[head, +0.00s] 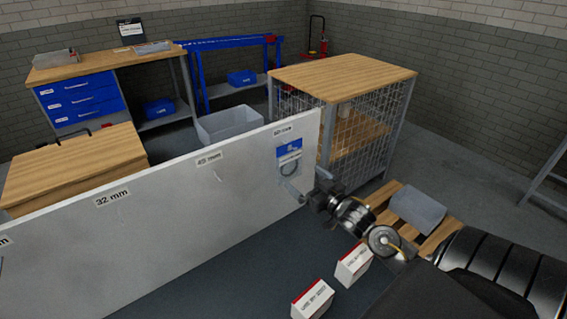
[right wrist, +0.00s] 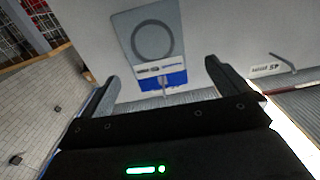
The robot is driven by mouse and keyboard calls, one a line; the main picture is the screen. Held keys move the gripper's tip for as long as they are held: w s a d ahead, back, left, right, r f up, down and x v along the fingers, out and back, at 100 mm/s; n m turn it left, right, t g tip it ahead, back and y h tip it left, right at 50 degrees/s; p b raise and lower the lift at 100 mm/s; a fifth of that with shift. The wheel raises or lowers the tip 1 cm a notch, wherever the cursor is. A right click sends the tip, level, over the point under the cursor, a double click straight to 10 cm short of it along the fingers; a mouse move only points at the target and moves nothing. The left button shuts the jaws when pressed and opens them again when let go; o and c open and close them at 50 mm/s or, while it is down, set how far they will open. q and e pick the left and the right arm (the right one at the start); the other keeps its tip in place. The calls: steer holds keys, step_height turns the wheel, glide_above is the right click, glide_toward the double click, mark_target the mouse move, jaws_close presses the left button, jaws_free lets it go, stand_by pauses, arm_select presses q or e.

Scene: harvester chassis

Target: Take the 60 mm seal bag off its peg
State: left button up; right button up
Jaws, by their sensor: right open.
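The 60 mm seal bag (head: 288,157) hangs flat against the white peg board near its right end, below the 60 mm label (head: 283,131). It has a blue and white header and a dark ring in a clear lower part. In the right wrist view the bag (right wrist: 152,42) appears upside down, with a thin peg (right wrist: 164,88) at its header. My right gripper (head: 300,183) is open in front of the board, close to the bag. In the wrist view its fingers (right wrist: 162,76) stand either side of the header, with no visible contact. My left gripper is out of view.
The white board (head: 150,225) runs left with 45 mm (head: 209,158) and 32 mm (head: 112,197) labels and empty-looking pegs. A wire-mesh cage bench (head: 345,75) stands behind its right end. White boxes (head: 313,299) and a pallet (head: 430,245) with a grey bin lie below my right arm.

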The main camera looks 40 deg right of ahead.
mark_target(291, 165)
steer(key=w, duration=0.1)
steer(key=w+d, duration=0.1)
steer(key=w, duration=0.1)
steer(key=shift+r, duration=0.1)
steer(key=shift+w+p, duration=0.3)
steer(key=shift+w, duration=0.5)
steer(key=w, duration=0.3)
steer(key=w+p, duration=0.1)
steer(key=w, duration=0.1)
steer(key=shift+f, duration=0.25)
steer(key=c, duration=0.7)
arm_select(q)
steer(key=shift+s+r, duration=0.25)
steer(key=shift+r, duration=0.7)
arm_select(e)
steer(key=shift+r, duration=0.1)
